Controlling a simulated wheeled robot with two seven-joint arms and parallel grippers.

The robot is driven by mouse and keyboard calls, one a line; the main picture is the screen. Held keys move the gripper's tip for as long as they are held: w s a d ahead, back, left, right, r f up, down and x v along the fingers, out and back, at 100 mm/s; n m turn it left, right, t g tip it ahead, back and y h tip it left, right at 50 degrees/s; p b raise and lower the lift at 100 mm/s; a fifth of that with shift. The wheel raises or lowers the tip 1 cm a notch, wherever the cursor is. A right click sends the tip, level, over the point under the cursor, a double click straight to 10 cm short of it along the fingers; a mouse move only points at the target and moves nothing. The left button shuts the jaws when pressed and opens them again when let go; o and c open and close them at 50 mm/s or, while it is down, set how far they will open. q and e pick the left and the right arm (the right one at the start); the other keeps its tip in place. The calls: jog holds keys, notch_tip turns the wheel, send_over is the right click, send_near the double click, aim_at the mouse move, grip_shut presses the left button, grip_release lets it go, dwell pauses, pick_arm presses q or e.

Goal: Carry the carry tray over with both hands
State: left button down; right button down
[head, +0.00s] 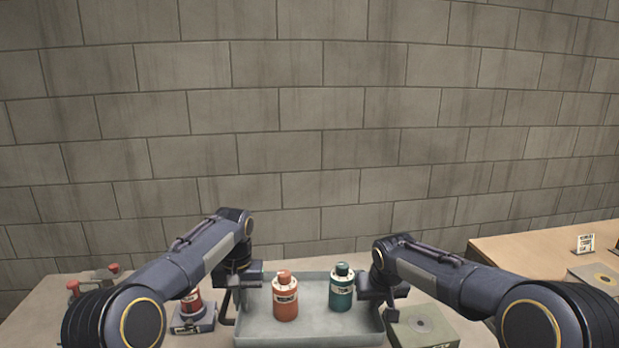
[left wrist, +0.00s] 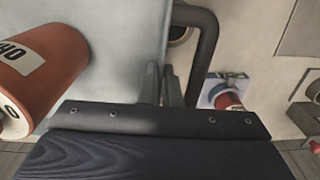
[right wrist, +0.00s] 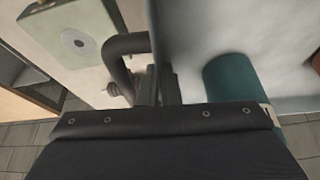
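The carry tray (head: 310,340) is a grey, shallow tray at the bottom centre of the head view. An orange bottle (head: 285,296) and a teal bottle (head: 342,288) stand upright in it. My left gripper (head: 240,290) is at its left side, and my right gripper (head: 380,290) at its right side. In the left wrist view, the fingers (left wrist: 161,88) are close together at the tray wall beside a dark bent handle (left wrist: 207,50). In the right wrist view, the fingers (right wrist: 155,85) sit likewise beside the other handle (right wrist: 112,60). The fingertips are partly hidden.
A red object on a dark base (head: 193,312) stands just left of the tray. A greenish box with a disc (head: 422,327) is close on its right. A wooden table (head: 540,245) with a small sign (head: 585,243) is at the far right. A block wall (head: 310,130) rises behind.

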pick_arm(q)
jog(key=shift+r, duration=0.15)
pick_arm(e)
jog(key=shift+r, duration=0.15)
